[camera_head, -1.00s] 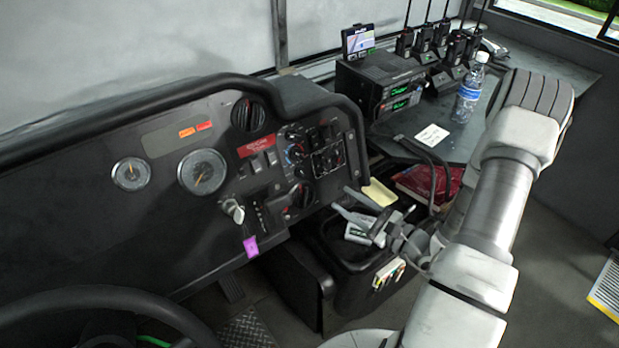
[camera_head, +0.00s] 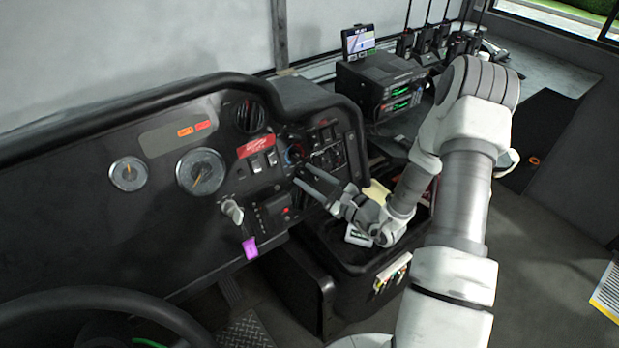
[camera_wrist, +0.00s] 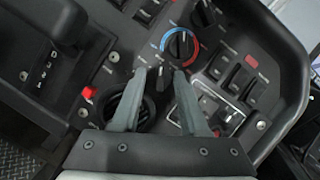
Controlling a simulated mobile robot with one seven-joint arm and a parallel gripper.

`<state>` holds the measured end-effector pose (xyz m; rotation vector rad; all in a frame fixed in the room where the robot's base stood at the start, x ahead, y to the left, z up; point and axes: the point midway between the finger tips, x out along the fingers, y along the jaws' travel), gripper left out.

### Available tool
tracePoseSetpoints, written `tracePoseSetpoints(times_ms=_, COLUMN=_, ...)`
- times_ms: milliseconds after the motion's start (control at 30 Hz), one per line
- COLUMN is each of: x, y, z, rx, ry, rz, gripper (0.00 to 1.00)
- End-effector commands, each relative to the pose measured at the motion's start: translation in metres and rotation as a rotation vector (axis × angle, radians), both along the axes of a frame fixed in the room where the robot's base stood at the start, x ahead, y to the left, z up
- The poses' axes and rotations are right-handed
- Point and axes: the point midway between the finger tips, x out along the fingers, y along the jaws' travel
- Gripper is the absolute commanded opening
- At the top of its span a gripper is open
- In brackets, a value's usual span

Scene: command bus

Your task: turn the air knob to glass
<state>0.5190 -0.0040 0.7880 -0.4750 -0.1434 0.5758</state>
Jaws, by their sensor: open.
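The climate panel (camera_head: 326,139) on the dashboard carries several dials. In the wrist view, a black knob (camera_wrist: 161,78) sits between my fingertips. Beside it is a temperature dial (camera_wrist: 181,46) with a blue and red ring, and a further black knob (camera_wrist: 203,16) lies at the top. The labels are too small to read, so I cannot tell for certain which is the air knob. My gripper (camera_head: 303,175) is open, its fingers pointing at the panel; it shows from behind in the wrist view (camera_wrist: 160,73). Whether the fingers touch the knob is unclear.
A round vent (camera_wrist: 148,112) lies behind my fingers. A red button (camera_wrist: 88,93) and a shift lever (camera_wrist: 62,22) are left of them in the wrist view. Rocker switches (camera_wrist: 231,79) are to the right. A black console bin (camera_head: 330,285) stands below the dashboard.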

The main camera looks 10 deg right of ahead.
Motion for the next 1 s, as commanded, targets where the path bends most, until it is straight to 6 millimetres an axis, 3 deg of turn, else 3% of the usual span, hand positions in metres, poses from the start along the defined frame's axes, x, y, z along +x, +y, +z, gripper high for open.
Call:
tracePoseSetpoints(times_ms=33, x=-0.0001, y=-0.0002, z=0.0, rx=0.0, ry=0.0, rz=0.0, gripper=0.38)
tracePoseSetpoints(times_ms=200, x=-0.0003, y=-0.0003, z=0.0, rx=0.0, ry=0.0, rz=0.0, gripper=0.08)
tracePoseSetpoints(times_ms=267, x=-0.0003, y=-0.0003, z=0.0, rx=0.0, ry=0.0, rz=0.0, gripper=0.0)
tracePoseSetpoints(times_ms=667, x=-0.0006, y=-0.0004, z=0.0001, rx=0.01, ry=0.004, rz=-0.004, gripper=0.0)
tracePoseSetpoints(times_ms=1000, x=-0.0012, y=0.0004, z=0.001, rx=0.149, ry=0.062, rz=-0.058, gripper=0.0)
